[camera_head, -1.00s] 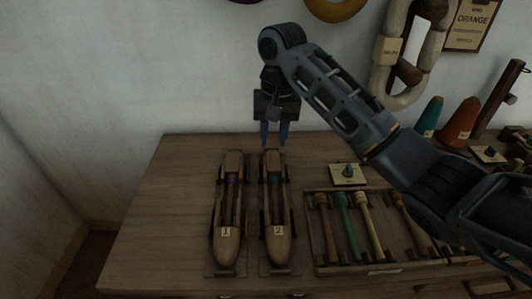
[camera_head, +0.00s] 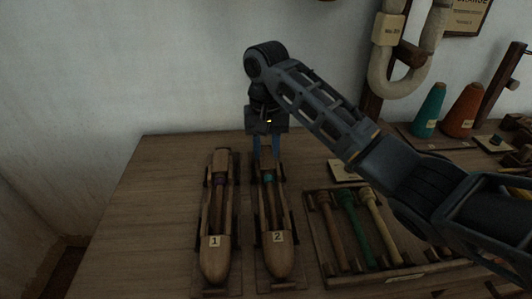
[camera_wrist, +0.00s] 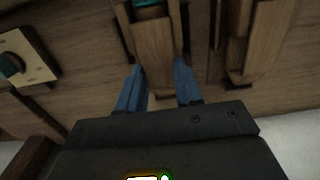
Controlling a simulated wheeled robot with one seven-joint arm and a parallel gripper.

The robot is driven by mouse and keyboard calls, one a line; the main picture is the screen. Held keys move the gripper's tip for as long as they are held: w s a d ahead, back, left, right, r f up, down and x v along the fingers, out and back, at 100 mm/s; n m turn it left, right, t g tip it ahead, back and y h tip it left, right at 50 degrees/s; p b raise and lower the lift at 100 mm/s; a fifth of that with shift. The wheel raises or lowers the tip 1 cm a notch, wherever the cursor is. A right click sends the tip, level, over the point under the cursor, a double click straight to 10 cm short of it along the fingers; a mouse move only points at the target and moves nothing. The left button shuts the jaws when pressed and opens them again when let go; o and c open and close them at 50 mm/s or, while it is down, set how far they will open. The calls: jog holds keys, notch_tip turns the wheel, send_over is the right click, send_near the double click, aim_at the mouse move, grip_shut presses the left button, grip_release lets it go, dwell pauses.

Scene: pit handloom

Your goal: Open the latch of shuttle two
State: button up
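Shuttle two (camera_head: 277,242) is a long wooden boat shuttle with a "2" label and a teal band inside its slot. It lies on the table, right of shuttle one (camera_head: 214,245), with its far end by my gripper (camera_head: 266,158). In the wrist view, my gripper (camera_wrist: 160,82) has its two blue fingers apart, on either side of the wooden piece at the far end of shuttle two (camera_wrist: 153,45). The fingertips are close to that piece; whether they touch it is unclear. I cannot make out the latch separately.
A tray of several coloured bobbins (camera_head: 345,275) sits right of shuttle two. A small plate (camera_head: 342,171) lies behind it, partly behind my arm. Teal (camera_head: 429,110) and orange (camera_head: 463,110) cones stand at back right. The table's left side is clear, and the wall is close behind.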

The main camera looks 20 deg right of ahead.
jog(key=shift+f, duration=0.2)
grip_shut()
